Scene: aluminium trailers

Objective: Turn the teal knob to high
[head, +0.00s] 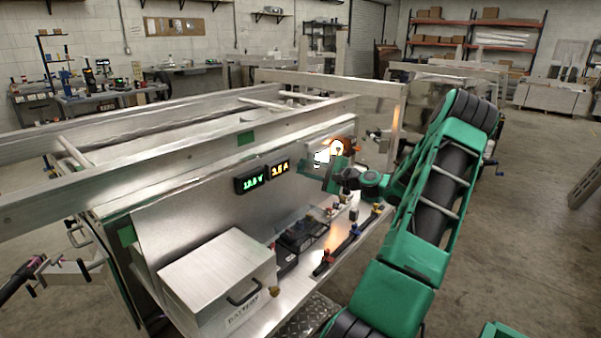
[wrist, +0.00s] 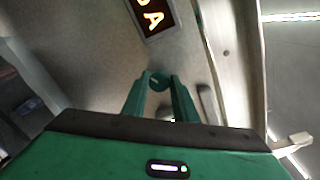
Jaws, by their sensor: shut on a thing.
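The teal knob (wrist: 160,80) shows in the wrist view between my fingertips, below the amber display. My gripper (wrist: 160,92) is shut on it, with one green finger on each side. In the head view my gripper (head: 334,173) reaches in from the right to the upright metal panel, right of the displays. There the knob cannot be told apart from the green fingers. The knob's pointer and any scale marks are too small or hidden to read.
A green voltage display (head: 252,179) and an amber current display (head: 279,169) are on the panel (head: 205,200). A metal battery box (head: 218,275) stands on the shelf below. A black device (head: 303,235) and a dark bar with coloured fittings (head: 345,245) lie beneath my gripper.

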